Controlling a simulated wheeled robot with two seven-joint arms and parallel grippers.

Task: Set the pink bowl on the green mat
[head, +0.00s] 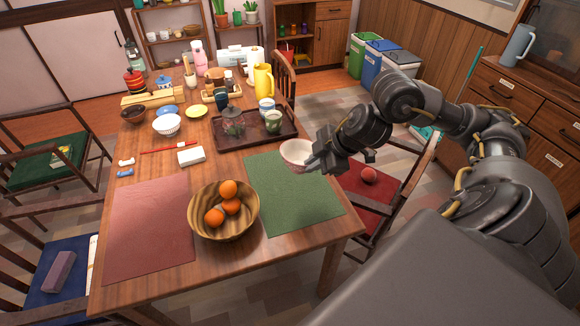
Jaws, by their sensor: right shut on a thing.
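The pink bowl (293,153), pale inside with a pinkish outer wall, is upright at the far right edge of the green mat (290,200). My right gripper (309,161) comes in from the right and is shut on the bowl's right side. The arm hides part of that side. I cannot tell whether the bowl touches the mat or hangs a little above it. My left gripper is out of view.
A wooden bowl of oranges (206,228) stands at the mat's left edge, beside a red mat (150,225). A dark tray (218,141) with cups lies behind the green mat. Most of the green mat is bare. A chair (355,185) stands at right.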

